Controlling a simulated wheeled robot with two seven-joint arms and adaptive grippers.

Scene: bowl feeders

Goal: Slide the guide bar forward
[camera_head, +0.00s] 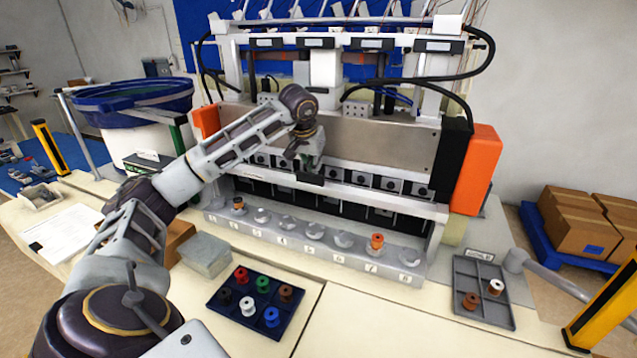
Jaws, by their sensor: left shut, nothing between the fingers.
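The guide bar (387,197) appears to be the long pale bar running across the front of the machine, below a row of dark square blocks. My left gripper (308,172) is shut and empty, pointing down at the middle-left part of this bar. Its fingers overlap the bar in the picture; I cannot tell whether they touch it. My left forearm reaches in from the left and hides part of the machine's left side. My right gripper is out of view.
A numbered grey rack (300,248) with spools stands before the machine. A blue tray (222,318) and a grey tray (466,318) hold more spools. A blue bowl feeder (130,95) stands at left, and orange end blocks (476,165) flank the machine. Cables hang above.

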